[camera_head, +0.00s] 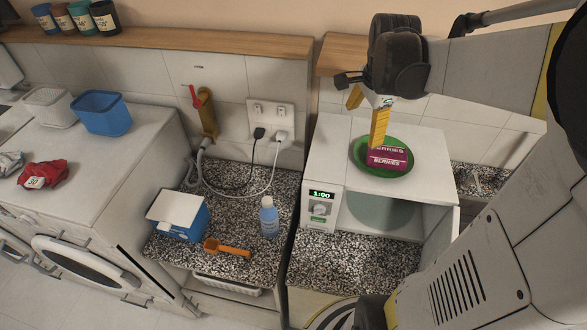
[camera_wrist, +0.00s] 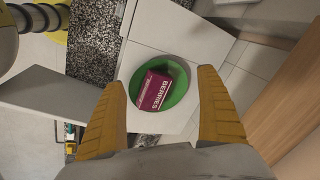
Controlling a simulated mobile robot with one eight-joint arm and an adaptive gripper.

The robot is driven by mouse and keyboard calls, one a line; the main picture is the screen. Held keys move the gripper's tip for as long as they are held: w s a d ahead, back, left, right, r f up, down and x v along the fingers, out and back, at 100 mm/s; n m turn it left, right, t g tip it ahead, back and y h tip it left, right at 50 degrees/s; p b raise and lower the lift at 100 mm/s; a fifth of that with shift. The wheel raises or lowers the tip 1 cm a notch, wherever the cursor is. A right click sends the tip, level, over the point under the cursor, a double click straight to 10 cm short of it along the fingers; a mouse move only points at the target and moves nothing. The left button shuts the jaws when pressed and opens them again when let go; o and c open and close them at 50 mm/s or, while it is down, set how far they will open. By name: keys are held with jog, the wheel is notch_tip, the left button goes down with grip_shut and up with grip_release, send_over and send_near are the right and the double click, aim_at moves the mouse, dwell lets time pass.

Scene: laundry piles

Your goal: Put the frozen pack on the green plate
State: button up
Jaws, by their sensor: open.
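The frozen pack (camera_head: 386,158) is a dark magenta box labelled "BERRIES". It lies on the green plate (camera_head: 366,143), which sits on top of the white microwave. In the wrist view the pack (camera_wrist: 157,88) rests inside the rim of the plate (camera_wrist: 183,76), a little off its middle.
The microwave (camera_head: 335,150) has its door open to the right and shows 1:00. On the speckled counter left of it are a blue-white box (camera_head: 178,216), a bottle (camera_head: 269,216) and an orange scoop (camera_head: 228,248). A wooden ledge (camera_head: 150,40) runs behind.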

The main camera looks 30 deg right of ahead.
jog(key=s+a+n+t, duration=0.2)
jog(key=s+a+n, duration=0.1)
jog(key=a+n, duration=0.6)
jog(key=s+a+r+n+t+y, duration=0.1)
jog(key=s+a+n, duration=0.3)
jog(key=a+n, duration=0.6)
jog(key=a+t, duration=0.1)
jog(key=a, duration=0.4)
jog(key=shift+s+a+n+y, duration=0.15)
jog(key=shift+a+n+y, duration=0.1)
jog(key=shift+n+y, duration=0.05)
